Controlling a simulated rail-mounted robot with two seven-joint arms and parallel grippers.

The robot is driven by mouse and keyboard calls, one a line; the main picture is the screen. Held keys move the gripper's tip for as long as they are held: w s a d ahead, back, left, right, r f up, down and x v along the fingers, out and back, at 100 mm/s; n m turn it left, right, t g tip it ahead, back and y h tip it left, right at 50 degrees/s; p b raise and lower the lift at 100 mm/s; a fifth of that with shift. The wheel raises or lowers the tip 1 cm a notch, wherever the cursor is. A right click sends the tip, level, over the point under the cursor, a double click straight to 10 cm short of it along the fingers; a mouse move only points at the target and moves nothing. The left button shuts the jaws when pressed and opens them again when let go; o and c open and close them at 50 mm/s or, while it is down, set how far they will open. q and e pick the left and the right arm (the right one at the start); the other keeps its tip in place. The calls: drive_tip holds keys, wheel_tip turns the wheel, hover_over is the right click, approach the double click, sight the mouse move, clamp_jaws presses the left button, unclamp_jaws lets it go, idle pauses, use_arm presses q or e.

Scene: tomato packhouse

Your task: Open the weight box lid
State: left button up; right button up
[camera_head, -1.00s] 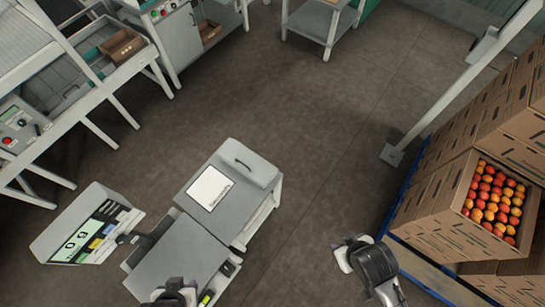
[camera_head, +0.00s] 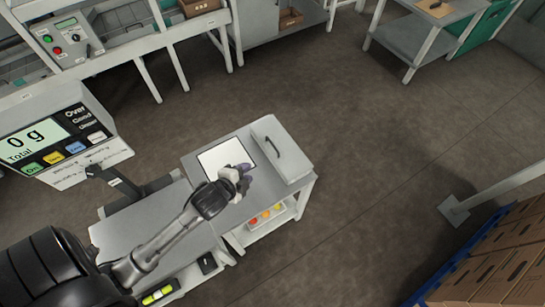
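The weight box (camera_head: 296,175) is a grey box at the right end of a small grey stand. Its flat lid (camera_head: 268,129) looks closed and carries a dark bar handle (camera_head: 275,147). My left gripper (camera_head: 246,173) is over the stand, just left of the box and in front of a white sheet (camera_head: 218,155). It appears apart from the handle. The fingers are small and seen from behind, so their opening is unclear. My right gripper is out of view.
A scale platform (camera_head: 150,222) stands left of the box, with a display (camera_head: 45,140) reading "0 g". Colored tomatoes (camera_head: 265,216) sit on the shelf under the stand. Conveyor benches stand behind; the floor right of the box is clear. Cartons (camera_head: 500,262) stand at lower right.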

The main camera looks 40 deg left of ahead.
sight(272, 143)
use_arm(q)
drive_tip(key=w+a+f+m+t+b, duration=0.4)
drive_tip(key=w+f+m+b, duration=0.2)
drive_tip(key=f+b, duration=0.55)
drive_tip(key=w+b, duration=0.1)
drive_tip(key=w, duration=0.3)
drive_tip(key=w+a+f+b, duration=0.1)
drive_tip(key=w+b, duration=0.1)
drive_tip(key=w, duration=0.3)
drive_tip(key=w+b, duration=0.1)
drive_tip(key=w, duration=0.3)
drive_tip(key=shift+w+a+f+b, duration=0.25)
drive_tip(key=shift+w+a+b, duration=0.05)
drive_tip(key=shift+w+b, duration=0.1)
drive_tip(key=shift+c, duration=0.2)
clamp_jaws()
